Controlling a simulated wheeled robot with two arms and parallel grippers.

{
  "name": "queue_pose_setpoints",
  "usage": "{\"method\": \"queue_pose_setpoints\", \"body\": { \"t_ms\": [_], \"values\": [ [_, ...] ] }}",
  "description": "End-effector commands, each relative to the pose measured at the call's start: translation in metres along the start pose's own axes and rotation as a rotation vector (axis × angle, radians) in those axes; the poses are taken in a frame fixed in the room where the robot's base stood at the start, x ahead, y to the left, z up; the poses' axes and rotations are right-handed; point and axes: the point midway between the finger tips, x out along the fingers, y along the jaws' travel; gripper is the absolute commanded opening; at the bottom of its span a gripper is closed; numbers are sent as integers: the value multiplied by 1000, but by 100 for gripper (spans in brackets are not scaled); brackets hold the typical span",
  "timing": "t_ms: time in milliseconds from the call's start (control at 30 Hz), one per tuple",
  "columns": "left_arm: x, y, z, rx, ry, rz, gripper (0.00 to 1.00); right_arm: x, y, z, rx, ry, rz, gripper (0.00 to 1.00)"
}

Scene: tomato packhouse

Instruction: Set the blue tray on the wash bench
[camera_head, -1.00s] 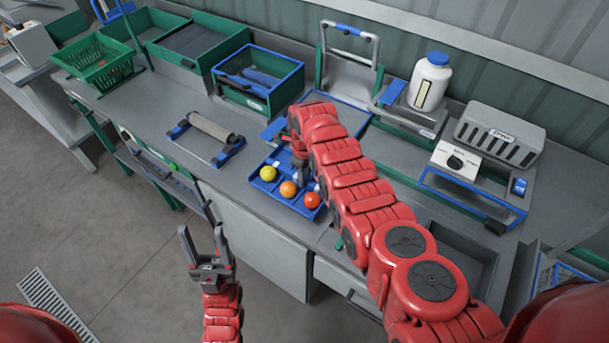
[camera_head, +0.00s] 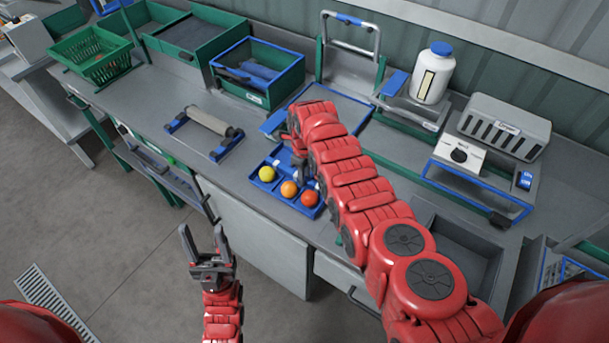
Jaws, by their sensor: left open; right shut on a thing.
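The blue tray (camera_head: 279,200) is on or just above the grey bench (camera_head: 225,171) near its front edge; I cannot tell whether it touches. It has compartments holding a yellow tomato (camera_head: 266,174), an orange tomato (camera_head: 289,189) and a red tomato (camera_head: 309,198). My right gripper (camera_head: 301,172) reaches down at the tray's back right side and is shut on it; its fingertips are partly hidden by the arm. My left gripper (camera_head: 206,245) is open and empty, in front of the bench over the floor.
A roller on a blue-ended stand (camera_head: 208,122) lies left of the tray. Behind are a green-and-blue crate (camera_head: 277,93), a green basket (camera_head: 97,62) and a white bottle (camera_head: 432,75). Bench top between roller and tray is clear.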

Motion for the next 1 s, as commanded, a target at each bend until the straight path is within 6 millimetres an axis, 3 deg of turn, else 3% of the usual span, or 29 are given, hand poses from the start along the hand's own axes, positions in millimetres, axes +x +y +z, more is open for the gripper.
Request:
{"method": "queue_pose_setpoints", "body": {
  "t_ms": [900,933,1000],
  "values": [
    [-12,1,2,0,0,0,57,12,0,0,0,0,0,0],
    [-11,0,2,0,0,0,57,11,0,0,0,0,0,27],
    [-10,0,2,0,0,0,57,11,0,0,0,0,0,40]
  ]
}}
